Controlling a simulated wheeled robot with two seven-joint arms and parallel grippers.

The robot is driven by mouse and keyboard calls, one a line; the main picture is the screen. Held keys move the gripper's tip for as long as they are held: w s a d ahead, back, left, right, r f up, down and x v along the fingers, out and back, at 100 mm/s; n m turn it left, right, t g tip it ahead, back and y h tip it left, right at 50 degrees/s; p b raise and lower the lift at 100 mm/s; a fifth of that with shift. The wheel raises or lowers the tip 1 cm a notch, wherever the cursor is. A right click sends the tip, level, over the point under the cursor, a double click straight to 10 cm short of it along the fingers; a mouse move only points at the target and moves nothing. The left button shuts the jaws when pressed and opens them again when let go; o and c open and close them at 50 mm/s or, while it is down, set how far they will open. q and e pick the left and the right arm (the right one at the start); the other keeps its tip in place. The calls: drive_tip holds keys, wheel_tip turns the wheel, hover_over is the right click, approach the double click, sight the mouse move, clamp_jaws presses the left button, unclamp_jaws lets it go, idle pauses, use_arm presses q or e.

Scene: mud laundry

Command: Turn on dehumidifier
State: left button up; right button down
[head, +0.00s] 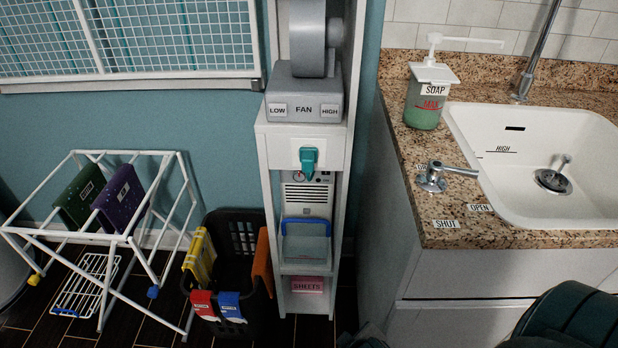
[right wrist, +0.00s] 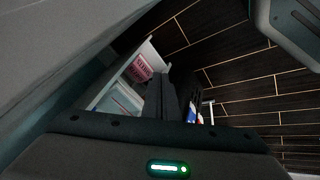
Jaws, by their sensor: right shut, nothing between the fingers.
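The dehumidifier (head: 306,197) is a pale unit with a vented front and a small round dial, inside the narrow white shelf. A teal lever (head: 308,160) on the shelf front hangs down over its top and hides part of it. A clear bucket with a blue handle (head: 306,243) sits below the vents. My right gripper (right wrist: 164,84) shows as dark fingers in the right wrist view, shut and empty, with the shelf's lower part beyond it. It is not clearly visible in the head view. My left gripper is in neither view.
A grey fan base (head: 303,97) stands on the white shelf (head: 259,150). A black basket (head: 255,222) with coloured cloths is left of it, then a white drying rack (head: 140,240). The granite counter (head: 452,195) with sink and soap pump (head: 425,95) is at right.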

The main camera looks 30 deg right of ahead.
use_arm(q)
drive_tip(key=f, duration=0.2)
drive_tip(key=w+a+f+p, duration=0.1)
use_arm(e)
drive_tip(key=w+d+r+n+t+h, duration=0.3)
drive_tip(key=w+d+r+n+t, duration=0.1)
drive_tip(key=w+r, duration=0.6)
drive_tip(key=w+d+r+n+t+h, duration=0.3)
drive_tip(key=w+r, duration=0.7)
drive_tip(key=w, duration=0.4)
drive_tip(key=shift+d+n+t+h, duration=0.4)
drive_tip(key=shift+d+n+t, duration=0.3)
drive_tip(key=shift+t, duration=0.1)
drive_tip(key=shift+w+r, duration=0.1)
approach(327, 174)
drive_tip(key=x, duration=0.5)
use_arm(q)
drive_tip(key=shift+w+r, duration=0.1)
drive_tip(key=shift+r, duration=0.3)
use_arm(e)
drive_tip(key=shift+w+d, duration=0.35)
drive_tip(key=shift+w, duration=0.25)
